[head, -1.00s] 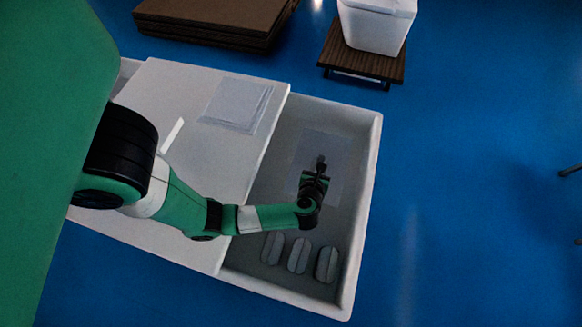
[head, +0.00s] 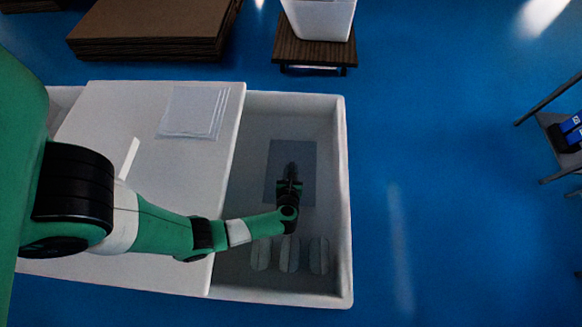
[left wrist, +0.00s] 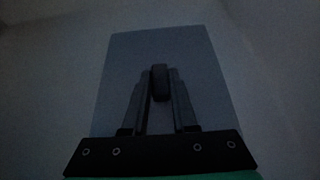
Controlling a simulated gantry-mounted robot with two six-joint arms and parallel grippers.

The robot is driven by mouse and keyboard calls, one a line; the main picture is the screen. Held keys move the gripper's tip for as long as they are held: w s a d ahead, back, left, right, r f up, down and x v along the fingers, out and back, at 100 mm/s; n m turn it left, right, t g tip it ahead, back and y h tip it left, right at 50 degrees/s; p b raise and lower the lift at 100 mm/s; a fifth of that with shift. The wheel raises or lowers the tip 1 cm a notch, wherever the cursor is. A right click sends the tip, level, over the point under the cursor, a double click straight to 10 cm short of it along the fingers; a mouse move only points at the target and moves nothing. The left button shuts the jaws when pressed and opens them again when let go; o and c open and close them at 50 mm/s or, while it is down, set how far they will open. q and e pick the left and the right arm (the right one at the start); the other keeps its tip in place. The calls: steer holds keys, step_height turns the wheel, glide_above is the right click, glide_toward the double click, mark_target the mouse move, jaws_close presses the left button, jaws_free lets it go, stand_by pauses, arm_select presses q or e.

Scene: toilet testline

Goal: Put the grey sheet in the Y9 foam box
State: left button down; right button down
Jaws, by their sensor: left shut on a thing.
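The grey sheet (head: 305,160) is a flat rectangle inside the open right part of the large white foam box (head: 344,200). In the left wrist view the sheet (left wrist: 125,65) lies behind the fingers. My left gripper (head: 291,172) reaches into the box over the sheet. In the left wrist view its fingers (left wrist: 160,84) are closed on a small dark block, seemingly a grip on the sheet. I cannot tell whether the sheet touches the box floor. No Y9 mark is readable. My right gripper is not in view.
A white panel (head: 105,115) covers the box's left part, with thin pale sheets (head: 195,110) on it. Several grey rounded pieces (head: 290,257) stand near the box's front. Brown boards (head: 150,28) and a wooden stand (head: 315,52) with a white container (head: 320,18) lie beyond.

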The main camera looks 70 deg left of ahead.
arm_select(q)
steer(key=c, duration=0.7)
jaws_free()
steer(key=p+v, duration=0.1)
steer(key=v, duration=1.1)
